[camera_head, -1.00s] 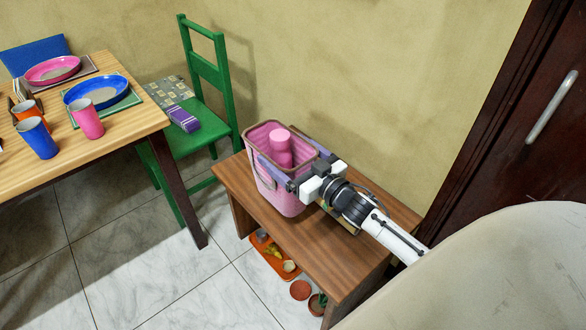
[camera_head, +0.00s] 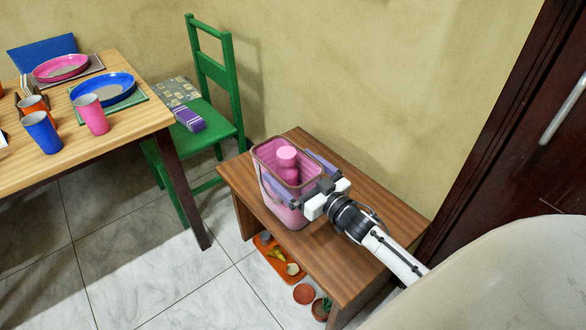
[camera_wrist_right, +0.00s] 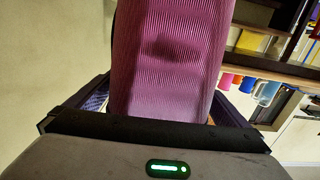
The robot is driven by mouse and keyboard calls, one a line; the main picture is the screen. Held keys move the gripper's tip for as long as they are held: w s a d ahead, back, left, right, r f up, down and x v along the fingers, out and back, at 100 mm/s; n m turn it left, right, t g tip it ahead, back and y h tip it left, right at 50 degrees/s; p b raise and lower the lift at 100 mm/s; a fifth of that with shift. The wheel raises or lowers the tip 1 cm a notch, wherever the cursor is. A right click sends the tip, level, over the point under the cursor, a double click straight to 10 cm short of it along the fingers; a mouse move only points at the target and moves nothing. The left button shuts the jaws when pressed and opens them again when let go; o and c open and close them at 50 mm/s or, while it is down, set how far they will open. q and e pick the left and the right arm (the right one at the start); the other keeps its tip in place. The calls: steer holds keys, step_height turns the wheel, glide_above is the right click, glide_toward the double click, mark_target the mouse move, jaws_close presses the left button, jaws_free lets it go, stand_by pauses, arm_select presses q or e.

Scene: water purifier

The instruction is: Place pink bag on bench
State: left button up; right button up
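The pink bag (camera_head: 284,205), a ribbed basket-like holder with an open brown rim, stands upright over the left part of the brown wooden bench (camera_head: 352,218). It appears to rest on the bench top; its base is partly hidden. A pink bottle (camera_head: 287,170) is inside it. My right gripper (camera_head: 297,166) has one finger on each side of the bag. The ribbed bag wall (camera_wrist_right: 165,70) fills the middle of the right wrist view, between spread fingers whose inner faces show. The gripper looks open around the bag, though light contact cannot be ruled out. My left gripper is not seen.
A green chair (camera_head: 226,92) stands left of the bench, near a dining table (camera_head: 110,137) with plates and cups. An orange tray (camera_head: 290,272) and small pots are on the floor below the bench. The wall is behind; the bench's right part is clear.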

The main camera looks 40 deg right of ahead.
mark_target(311, 183)
steer(key=shift+s+r, duration=0.1)
steer(key=s, duration=0.3)
steer(key=s+p, duration=0.1)
steer(key=s, duration=0.3)
steer(key=s+d, duration=0.1)
steer(key=s, duration=0.3)
steer(key=shift+s+p, duration=0.1)
steer(key=shift+p, duration=0.2)
steer(key=s+a+f+g, duration=0.4)
steer(key=s+a+f, duration=0.2)
steer(key=a+f, duration=0.3)
steer(key=s+a+n+g+y+p, duration=0.1)
steer(key=s+a+g+p, duration=0.3)
steer(key=s+a, duration=0.6)
steer(key=shift+a+r+g+y, duration=0.3)
steer(key=shift+a+g, duration=0.3)
steer(key=shift+a, duration=0.45)
